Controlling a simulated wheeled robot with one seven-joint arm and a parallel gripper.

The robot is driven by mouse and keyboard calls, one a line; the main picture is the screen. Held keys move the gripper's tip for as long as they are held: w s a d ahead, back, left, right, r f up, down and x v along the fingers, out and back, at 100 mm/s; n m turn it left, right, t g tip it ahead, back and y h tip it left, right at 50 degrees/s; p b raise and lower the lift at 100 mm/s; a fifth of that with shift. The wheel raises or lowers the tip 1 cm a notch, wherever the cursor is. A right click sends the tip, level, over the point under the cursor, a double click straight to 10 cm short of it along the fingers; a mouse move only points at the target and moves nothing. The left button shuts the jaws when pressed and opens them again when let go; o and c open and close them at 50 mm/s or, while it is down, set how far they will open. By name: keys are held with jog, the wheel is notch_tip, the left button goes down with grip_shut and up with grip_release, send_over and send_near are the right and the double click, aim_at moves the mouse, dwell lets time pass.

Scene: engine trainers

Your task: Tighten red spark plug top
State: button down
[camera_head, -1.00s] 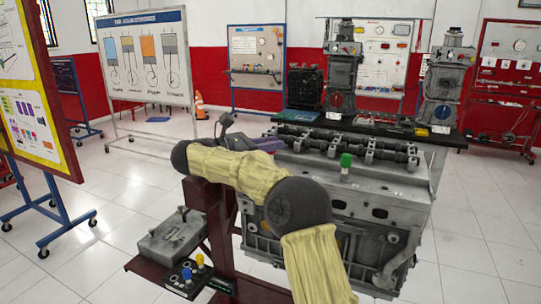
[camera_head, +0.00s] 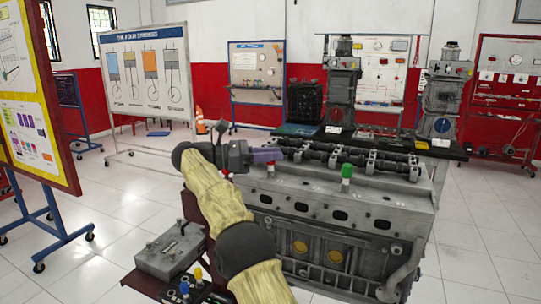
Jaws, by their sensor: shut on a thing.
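The grey engine block (camera_head: 345,210) stands in the middle, with a dark camshaft along its top. My gripper (camera_head: 270,156), with purple fingers, is at the left end of the block's top. The fingers hide the rest, so I cannot tell how far the plug is seated. A plug with a green top (camera_head: 347,171) stands upright on the block, to the right of my gripper.
Plugs with a blue top (camera_head: 184,287) and a yellow top (camera_head: 198,274) stand on a low tray beside a grey metal box (camera_head: 170,252), left of the block. A dark table (camera_head: 400,146) with engine trainers stands behind. Tiled floor at right is free.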

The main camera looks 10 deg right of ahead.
jog(key=shift+m+g, duration=0.3)
jog(key=shift+g, duration=0.2)
dwell(0.3)
jog(key=c, duration=1.3)
grip_release()
